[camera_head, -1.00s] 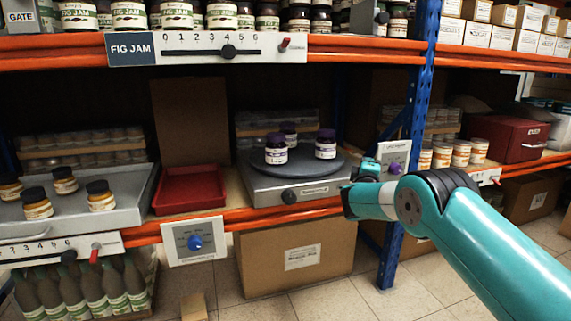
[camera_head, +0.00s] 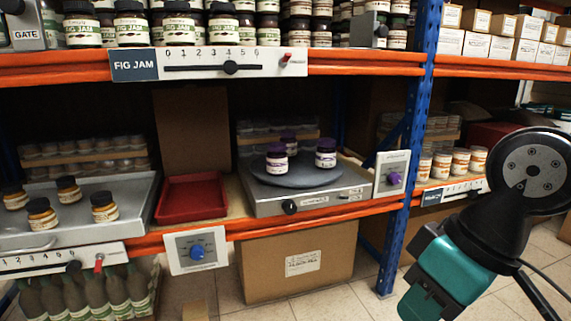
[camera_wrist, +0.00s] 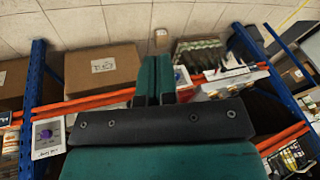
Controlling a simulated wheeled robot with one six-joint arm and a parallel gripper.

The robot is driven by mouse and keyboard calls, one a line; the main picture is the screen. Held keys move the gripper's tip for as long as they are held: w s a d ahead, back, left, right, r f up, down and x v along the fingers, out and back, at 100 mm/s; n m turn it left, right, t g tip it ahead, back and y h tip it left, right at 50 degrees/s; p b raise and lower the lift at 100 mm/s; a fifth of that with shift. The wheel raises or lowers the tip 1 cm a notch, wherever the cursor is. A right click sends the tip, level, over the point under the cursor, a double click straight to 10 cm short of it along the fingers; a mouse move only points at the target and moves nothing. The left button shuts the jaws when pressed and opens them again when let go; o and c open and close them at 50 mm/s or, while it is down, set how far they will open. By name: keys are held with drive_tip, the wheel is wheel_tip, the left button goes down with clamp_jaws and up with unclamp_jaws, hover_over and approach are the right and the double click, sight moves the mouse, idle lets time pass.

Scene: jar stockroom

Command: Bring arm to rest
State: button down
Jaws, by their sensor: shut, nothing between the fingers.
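My gripper (camera_head: 418,303) shows at the lower right of the head view, in front of the shelf and clear of it. In the wrist view my gripper's two teal fingers (camera_wrist: 154,80) are together, with nothing between them. The arm behind it is folded up at the right of the head view. No held object shows.
A round turntable (camera_head: 262,172) carries several purple-lidded jars (camera_head: 326,153). Left of it are a red tray (camera_head: 192,198) and a metal tray with dark-lidded jars (camera_head: 41,213). A blue post (camera_head: 396,240) stands left of my gripper. Cardboard boxes (camera_head: 300,262) sit below. The floor before the shelf is clear.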

drive_tip(key=s+g, duration=0.1)
drive_tip(key=s, duration=0.4)
wheel_tip(320, 180, up, 38)
drive_tip(key=w+p, duration=0.1)
drive_tip(key=p, duration=3.7)
drive_tip(key=shift+d+f, duration=0.15)
drive_tip(key=shift+d, duration=0.05)
